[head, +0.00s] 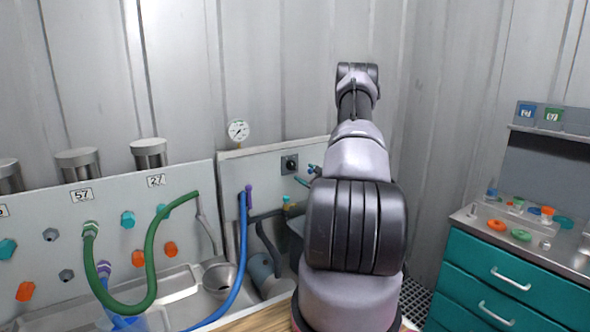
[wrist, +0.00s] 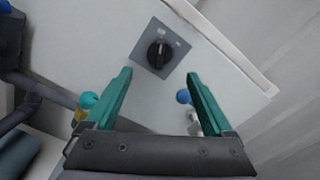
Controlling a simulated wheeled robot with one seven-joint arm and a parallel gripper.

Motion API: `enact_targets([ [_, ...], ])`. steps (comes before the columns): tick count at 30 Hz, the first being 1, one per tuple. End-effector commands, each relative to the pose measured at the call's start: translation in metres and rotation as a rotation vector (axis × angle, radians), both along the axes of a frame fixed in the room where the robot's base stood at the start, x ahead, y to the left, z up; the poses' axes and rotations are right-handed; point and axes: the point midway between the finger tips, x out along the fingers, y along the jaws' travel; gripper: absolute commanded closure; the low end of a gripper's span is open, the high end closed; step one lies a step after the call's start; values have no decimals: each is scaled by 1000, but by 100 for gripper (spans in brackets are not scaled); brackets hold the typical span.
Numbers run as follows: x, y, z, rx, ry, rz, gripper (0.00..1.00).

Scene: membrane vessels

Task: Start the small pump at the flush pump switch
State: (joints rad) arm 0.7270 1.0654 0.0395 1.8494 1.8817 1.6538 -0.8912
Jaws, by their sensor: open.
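The flush pump switch, a black rotary knob on a square dark plate, is on the light grey panel. In the head view the switch (head: 290,164) is left of my arm. In the wrist view the switch (wrist: 158,54) is beyond the fingertips, roughly midway between them, its knob pointing nearly up and down. My gripper (wrist: 160,75) has two teal fingers, spread apart and empty, and it appears clear of the knob. A grey pump-like cylinder (head: 264,272) sits below the panel.
A pressure gauge (head: 238,131) tops the panel. A blue hose (head: 241,255) and a green hose (head: 152,260) hang at the left. Small blue (wrist: 183,97) and teal (wrist: 89,99) knobs lie close to the fingers. A teal drawer cabinet (head: 500,280) stands at the right.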

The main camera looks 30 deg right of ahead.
Motion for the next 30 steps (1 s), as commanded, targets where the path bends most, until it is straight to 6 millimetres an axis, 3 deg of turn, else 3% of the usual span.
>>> enact_targets([
  [6, 44, 3, 0, -2, -2, 5, 13],
  [12, 71, 4, 1, -1, -1, 3, 13],
  [24, 80, 4, 1, 0, 1, 3, 13],
  [25, 80, 4, 1, 0, 1, 3, 17],
  [26, 80, 4, 1, 0, 0, 4, 28],
  [30, 80, 4, 1, 0, 0, 4, 82],
])
